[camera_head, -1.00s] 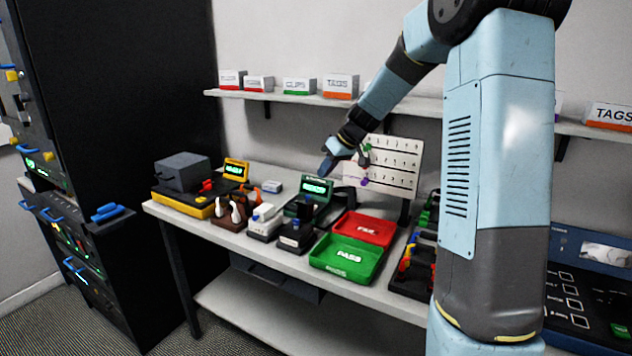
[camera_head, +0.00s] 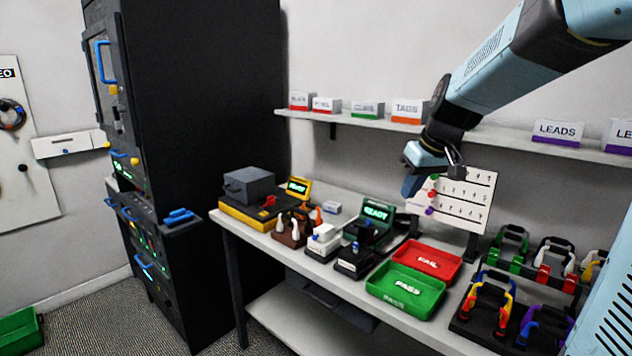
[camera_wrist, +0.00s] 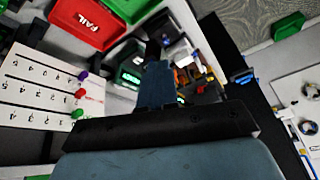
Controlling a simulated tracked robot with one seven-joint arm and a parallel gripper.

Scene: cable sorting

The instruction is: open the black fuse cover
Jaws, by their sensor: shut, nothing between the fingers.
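My gripper (camera_head: 410,187) hangs above the back of the bench, just left of the white numbered board in the head view, pointing down. Its blue fingers are shut and empty; they also show in the wrist view (camera_wrist: 155,85). I see no label naming a fuse cover. A small black unit with a dark upright part (camera_head: 355,257) stands at the bench's front edge, left of the green tray, and may be it. My gripper is well above it and apart from it. Whether any cover is open is too small to tell.
A tall black cabinet (camera_head: 205,110) with blue handles stands left of the bench. A green PASS tray (camera_head: 405,308), a red FAIL tray (camera_head: 447,252), a green READY meter (camera_head: 376,212) and a white unit (camera_head: 323,240) crowd the bench. The numbered board (camera_head: 470,190) is close to my gripper.

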